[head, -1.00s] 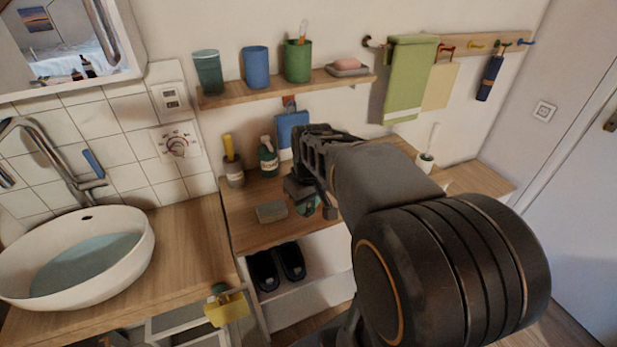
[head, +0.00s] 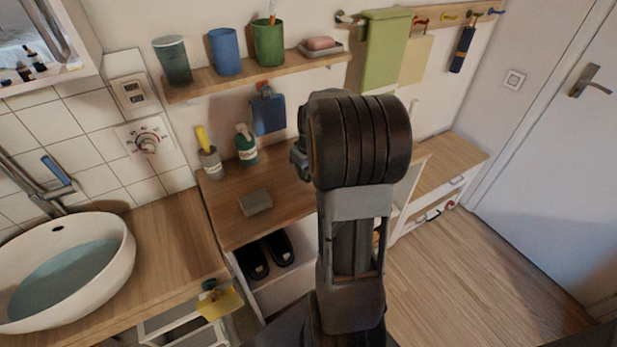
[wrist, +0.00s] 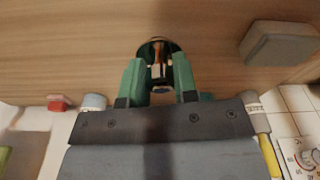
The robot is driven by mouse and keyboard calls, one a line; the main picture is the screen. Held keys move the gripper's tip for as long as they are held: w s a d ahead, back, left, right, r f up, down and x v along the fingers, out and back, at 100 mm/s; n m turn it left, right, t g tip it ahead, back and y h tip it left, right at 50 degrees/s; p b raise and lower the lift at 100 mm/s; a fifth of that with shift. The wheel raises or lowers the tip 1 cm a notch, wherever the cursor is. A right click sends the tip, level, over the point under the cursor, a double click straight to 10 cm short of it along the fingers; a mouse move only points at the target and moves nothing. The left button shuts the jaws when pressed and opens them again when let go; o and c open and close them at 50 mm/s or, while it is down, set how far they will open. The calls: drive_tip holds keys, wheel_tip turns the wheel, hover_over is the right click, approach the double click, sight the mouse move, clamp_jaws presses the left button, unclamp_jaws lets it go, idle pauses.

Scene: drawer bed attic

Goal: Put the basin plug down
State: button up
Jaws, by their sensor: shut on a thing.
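My gripper (wrist: 160,70) has green fingers and is shut on a small round, dark, shiny thing, which looks like the basin plug (wrist: 158,48). In the wrist view the plug shows between the fingertips against the wooden top (wrist: 70,45). I cannot tell whether it touches the wood. In the head view my arm hides the plug and most of the gripper, near the right part of the wooden top (head: 232,232). The white basin (head: 118,262), with bluish water in it, stands on the counter at the left.
A grey block (head: 255,202) lies on the wooden top; it also shows in the wrist view (wrist: 282,44). A green bottle (head: 246,150) and a grey pot (head: 210,165) stand behind it. Dark slippers (head: 280,248) sit below. The top is bare around the block.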

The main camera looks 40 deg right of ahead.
drive_tip(key=shift+w+d+f, duration=0.2)
drive_tip(key=shift+d+f, duration=0.1)
drive_tip(key=shift+f, duration=1.75)
drive_tip(key=shift+f+b, duration=0.2)
drive_tip(key=shift+b, duration=0.1)
drive_tip(key=o, duration=0.9)
drive_tip(key=r, duration=0.4)
drive_tip(key=s+r, duration=0.1)
drive_tip(key=r, duration=0.3)
drive_tip(key=r+p, duration=0.1)
drive_tip(key=r, duration=0.3)
drive_tip(key=shift+s+a+r, duration=0.1)
drive_tip(key=shift+s+a, duration=0.1)
drive_tip(key=shift+a, duration=0.1)
drive_tip(key=shift+m+t, duration=0.3)
drive_tip(key=shift+t, duration=0.6)
drive_tip(key=s+a, duration=0.3)
drive_tip(key=a, duration=0.3)
drive_tip(key=s+a, duration=0.4)
drive_tip(key=a, duration=0.3)
drive_tip(key=s+a, duration=0.3)
drive_tip(key=a, duration=0.4)
drive_tip(key=shift+s+a+f, duration=0.1)
drive_tip(key=shift+s+f, duration=0.2)
drive_tip(key=shift+s, duration=0.1)
